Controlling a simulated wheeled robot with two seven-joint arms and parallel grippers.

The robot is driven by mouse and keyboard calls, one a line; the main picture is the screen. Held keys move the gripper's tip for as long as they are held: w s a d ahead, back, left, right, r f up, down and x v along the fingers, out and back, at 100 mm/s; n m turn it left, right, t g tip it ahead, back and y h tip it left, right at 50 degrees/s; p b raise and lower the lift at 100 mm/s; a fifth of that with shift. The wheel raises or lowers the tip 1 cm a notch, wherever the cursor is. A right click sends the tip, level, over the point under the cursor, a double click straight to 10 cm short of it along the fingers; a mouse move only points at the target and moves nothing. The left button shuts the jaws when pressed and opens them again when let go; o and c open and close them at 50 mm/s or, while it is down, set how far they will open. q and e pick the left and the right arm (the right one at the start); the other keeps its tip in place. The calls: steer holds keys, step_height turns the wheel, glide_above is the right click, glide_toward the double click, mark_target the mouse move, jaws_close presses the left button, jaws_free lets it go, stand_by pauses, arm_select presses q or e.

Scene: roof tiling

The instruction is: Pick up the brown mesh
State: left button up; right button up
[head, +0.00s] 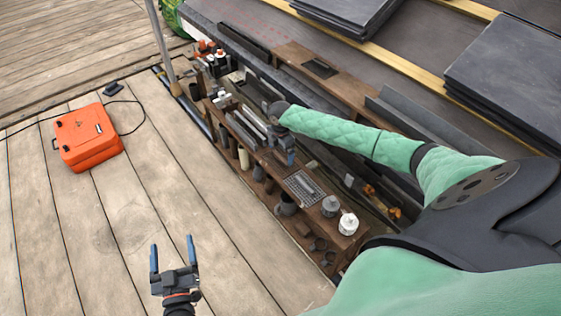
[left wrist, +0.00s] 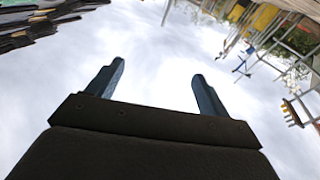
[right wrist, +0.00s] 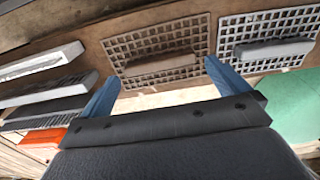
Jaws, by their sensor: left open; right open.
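The brown mesh (right wrist: 155,46), a flat grid with a raised brown bar handle, lies on the brown wooden shelf in the right wrist view. In the head view my right arm and gripper mostly hide it. My right gripper (right wrist: 160,74) is open and empty, its fingertips near the mesh's two lower corners with the handle between them in the picture. I cannot tell the height gap. In the head view the right gripper (head: 288,155) is over the shelf. My left gripper (head: 173,248) is open and empty above the deck; the left wrist view (left wrist: 158,72) shows sky between its fingers.
A grey mesh (right wrist: 300,22) lies right beside the brown one. Long grey bars (right wrist: 40,91) lie on its other side. The shelf (head: 325,224) also carries a grey canister (head: 330,206) and a white canister (head: 348,223). An orange case (head: 88,138) stands on the open plank deck.

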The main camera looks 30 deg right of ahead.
mark_target(281, 157)
arm_select(q)
step_height(281, 157, up, 7)
steer(key=t, duration=0.2)
steer(key=shift+a+t+b, duration=0.2)
steer(key=shift+t+b, duration=0.1)
arm_select(e)
step_height(281, 157, down, 3)
steer(key=shift+f, duration=0.1)
arm_select(q)
steer(key=shift+h, duration=0.4)
arm_select(e)
steer(key=c, duration=0.7)
